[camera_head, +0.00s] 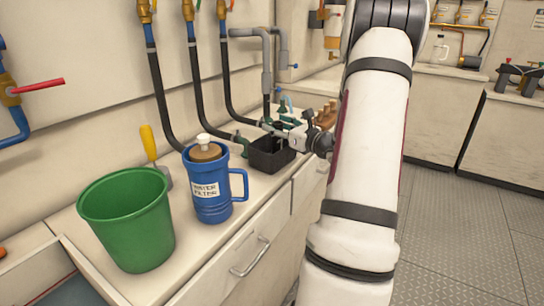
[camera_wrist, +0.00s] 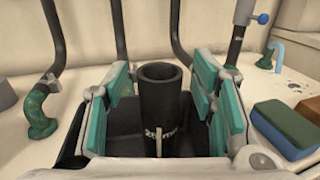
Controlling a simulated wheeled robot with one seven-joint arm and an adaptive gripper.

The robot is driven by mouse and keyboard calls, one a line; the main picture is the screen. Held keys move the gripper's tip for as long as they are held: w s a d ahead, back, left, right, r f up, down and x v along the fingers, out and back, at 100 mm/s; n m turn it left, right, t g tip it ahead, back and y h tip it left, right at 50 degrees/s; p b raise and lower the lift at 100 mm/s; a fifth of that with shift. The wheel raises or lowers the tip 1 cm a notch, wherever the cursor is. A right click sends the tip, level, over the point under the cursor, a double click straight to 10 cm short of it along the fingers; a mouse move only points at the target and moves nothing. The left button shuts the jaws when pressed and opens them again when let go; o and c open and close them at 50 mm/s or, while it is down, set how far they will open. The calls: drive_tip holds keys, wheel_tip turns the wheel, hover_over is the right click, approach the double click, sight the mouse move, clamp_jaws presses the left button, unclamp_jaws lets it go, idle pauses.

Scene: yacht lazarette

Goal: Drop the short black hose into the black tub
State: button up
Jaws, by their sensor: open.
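The short black hose (camera_wrist: 160,105) stands upright between the green pads of my gripper (camera_wrist: 164,84) in the wrist view. It has a pale "20 mm" style marking low on its side. My gripper is open, with a gap showing beside the hose. The hose's lower end is over or inside the dark black tub (camera_wrist: 118,144); I cannot tell whether it touches the bottom. In the head view the black tub (camera_head: 267,157) sits on the counter, and my gripper (camera_head: 285,122) is above its far side. The hose cannot be made out there.
A blue water filter jug (camera_head: 210,190) and a green bucket (camera_head: 130,225) stand nearer on the counter. Fixed black pipes (camera_head: 161,100) run down the wall behind.

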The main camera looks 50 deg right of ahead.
drive_tip(key=s+a, duration=0.2)
drive_tip(key=s, duration=0.9)
drive_tip(key=shift+s, duration=0.4)
drive_tip(key=shift+a, duration=0.1)
